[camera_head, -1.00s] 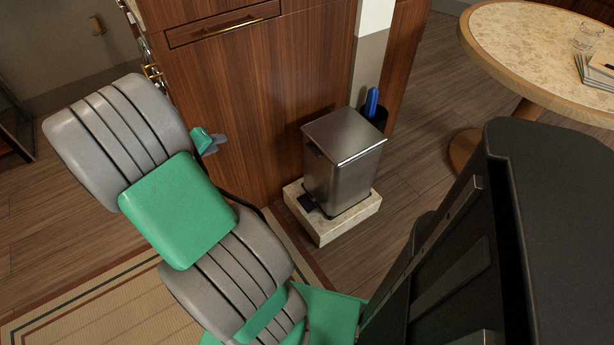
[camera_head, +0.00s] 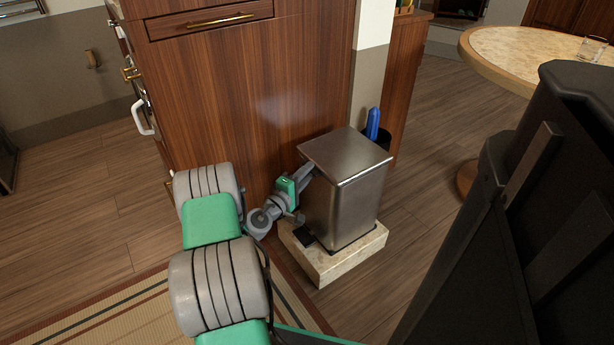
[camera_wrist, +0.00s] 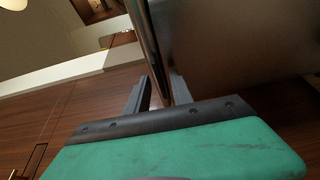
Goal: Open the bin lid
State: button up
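The bin (camera_head: 345,205) is a brushed steel box with a flat square lid (camera_head: 346,155), which lies shut. It stands upright on a pale stone block (camera_head: 345,264). A dark pedal (camera_head: 303,236) shows at its lower left. My gripper (camera_head: 309,171) is at the bin's upper left side, just under the lid's edge. In the wrist view, the shiny lid edge (camera_wrist: 150,45) runs down toward my gripper (camera_wrist: 160,92). One dark finger shows left of that edge; the other is partly hidden behind the edge. I cannot tell whether they touch or grip it.
The wooden cabinet (camera_head: 225,100) stands close behind and left of the bin. A dark holder with a blue item (camera_head: 373,124) is behind the bin. A round table (camera_head: 500,60) stands at the right. Open floor (camera_head: 432,150) lies between the bin and the table.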

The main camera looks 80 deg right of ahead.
jog(key=shift+c, duration=0.2)
grip_shut()
dwell(1.1)
